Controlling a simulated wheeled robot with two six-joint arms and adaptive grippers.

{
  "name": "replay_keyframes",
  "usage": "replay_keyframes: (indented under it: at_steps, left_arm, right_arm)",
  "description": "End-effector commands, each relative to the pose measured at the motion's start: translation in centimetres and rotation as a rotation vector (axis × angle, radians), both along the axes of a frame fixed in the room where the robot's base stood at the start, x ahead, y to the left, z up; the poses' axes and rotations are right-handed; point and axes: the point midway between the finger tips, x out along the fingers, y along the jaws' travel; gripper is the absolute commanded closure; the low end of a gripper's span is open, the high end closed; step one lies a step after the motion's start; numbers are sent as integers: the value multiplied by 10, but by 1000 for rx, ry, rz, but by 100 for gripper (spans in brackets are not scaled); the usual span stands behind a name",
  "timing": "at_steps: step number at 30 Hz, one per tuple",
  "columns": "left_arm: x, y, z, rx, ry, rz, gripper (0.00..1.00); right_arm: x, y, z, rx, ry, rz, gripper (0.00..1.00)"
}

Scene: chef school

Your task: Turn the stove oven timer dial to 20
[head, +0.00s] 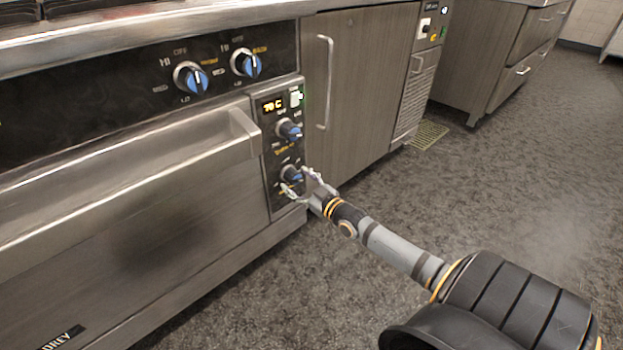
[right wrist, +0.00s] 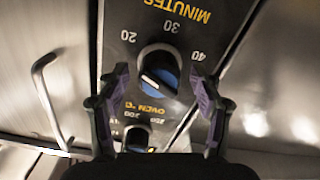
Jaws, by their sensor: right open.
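The oven timer dial (head: 291,173) is the lower blue and black dial on the stove's narrow control panel. It also shows in the right wrist view (right wrist: 160,72), under the word MINUTES and the numbers 20, 30 and 40. A white line on its face slants; I cannot tell which number it indicates. My right gripper (head: 298,181) is at the dial, open. In the right wrist view its fingers (right wrist: 160,79) stand on either side of the dial with gaps; contact is not clear. My left gripper is out of view.
The oven temperature dial (head: 289,130) is just above the timer dial, below a display (head: 272,104) reading about 70 C. Two blue burner knobs (head: 190,78) are higher up. The oven door handle (head: 246,132) juts out on the left. The floor (head: 500,180) to the right is clear.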

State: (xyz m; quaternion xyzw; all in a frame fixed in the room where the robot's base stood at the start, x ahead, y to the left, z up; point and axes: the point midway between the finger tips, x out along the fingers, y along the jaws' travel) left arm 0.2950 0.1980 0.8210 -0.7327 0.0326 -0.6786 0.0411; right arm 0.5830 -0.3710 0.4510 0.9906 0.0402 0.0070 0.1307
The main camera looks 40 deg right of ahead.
Motion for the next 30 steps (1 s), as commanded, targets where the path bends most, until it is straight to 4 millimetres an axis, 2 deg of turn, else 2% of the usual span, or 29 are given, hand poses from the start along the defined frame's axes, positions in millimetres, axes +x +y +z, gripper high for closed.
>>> replay_keyframes:
  at_steps: [6, 12, 18, 24, 30]
  left_arm:
    - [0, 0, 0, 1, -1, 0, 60]
    - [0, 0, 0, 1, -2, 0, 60]
    - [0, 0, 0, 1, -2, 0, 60]
    - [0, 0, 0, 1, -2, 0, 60]
    - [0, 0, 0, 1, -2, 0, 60]
  right_arm:
    - [-20, -2, -2, -1, 8, -2, 34]
    - [-66, -4, -3, -7, 12, 4, 34]
    - [-99, -8, -3, -6, 11, 2, 34]
    - [-112, -9, -2, -1, 7, -2, 34]
    - [-114, -9, -1, 2, 4, -3, 34]
